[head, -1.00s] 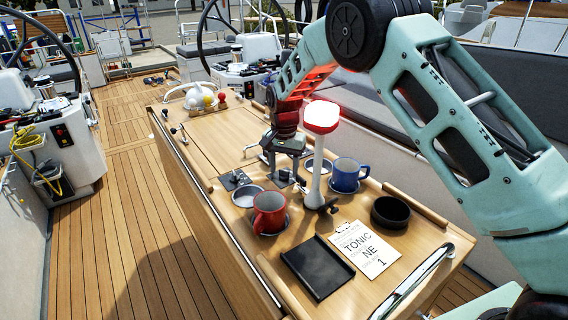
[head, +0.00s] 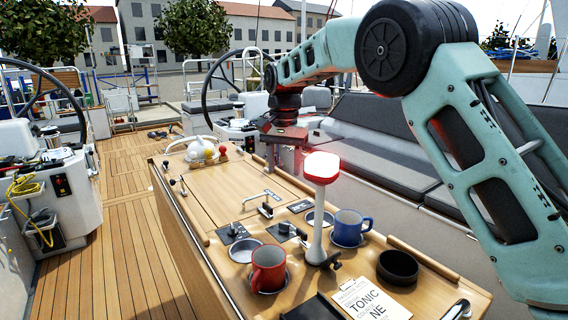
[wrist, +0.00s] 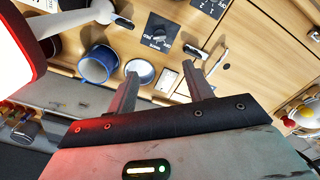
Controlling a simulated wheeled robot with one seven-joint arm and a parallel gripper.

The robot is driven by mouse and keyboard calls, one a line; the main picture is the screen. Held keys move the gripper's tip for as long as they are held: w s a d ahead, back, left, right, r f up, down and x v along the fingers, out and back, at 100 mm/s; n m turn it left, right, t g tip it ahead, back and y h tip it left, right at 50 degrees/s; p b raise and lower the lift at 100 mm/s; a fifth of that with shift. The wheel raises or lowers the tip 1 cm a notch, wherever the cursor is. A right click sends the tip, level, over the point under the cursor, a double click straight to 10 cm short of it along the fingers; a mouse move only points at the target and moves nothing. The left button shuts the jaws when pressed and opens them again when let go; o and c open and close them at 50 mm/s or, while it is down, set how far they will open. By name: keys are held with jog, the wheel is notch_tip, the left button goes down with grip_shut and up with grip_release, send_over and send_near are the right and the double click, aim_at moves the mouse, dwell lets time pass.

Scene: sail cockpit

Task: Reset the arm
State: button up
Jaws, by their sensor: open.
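My gripper (head: 285,158) is raised above the far right side of the wooden cockpit table (head: 222,205), beyond the lamp with the lit red and white head (head: 321,168). In the wrist view its two fingers (wrist: 162,88) are spread apart with nothing between them. The tabletop shows below and beyond the fingertips. My arm arches in from the right side of the head view.
A red mug (head: 268,268), a blue mug (head: 348,228), a black round bowl (head: 398,267) and a paper card (head: 370,302) are on the table near the lamp. A steering wheel (head: 238,85) stands behind.

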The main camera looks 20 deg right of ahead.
jog(key=shift+r, duration=0.35)
jog(key=s+a+f+n, duration=0.1)
jog(key=s+a+n, duration=0.25)
jog(key=s, duration=0.65)
jog(key=s+a+f+n+y, duration=0.1)
jog(key=s+a+n, duration=0.25)
jog(key=s, duration=0.75)
jog(key=s+a+f+n, duration=0.2)
jog(key=s+a+n, duration=0.15)
jog(key=s, duration=0.65)
jog(key=s+d+f+n, duration=0.3)
jog(key=s+d+n, duration=0.1)
jog(key=s, duration=0.7)
jog(key=shift+d+f, duration=0.15)
jog(key=shift+f, duration=0.05)
jog(key=shift+s, duration=0.1)
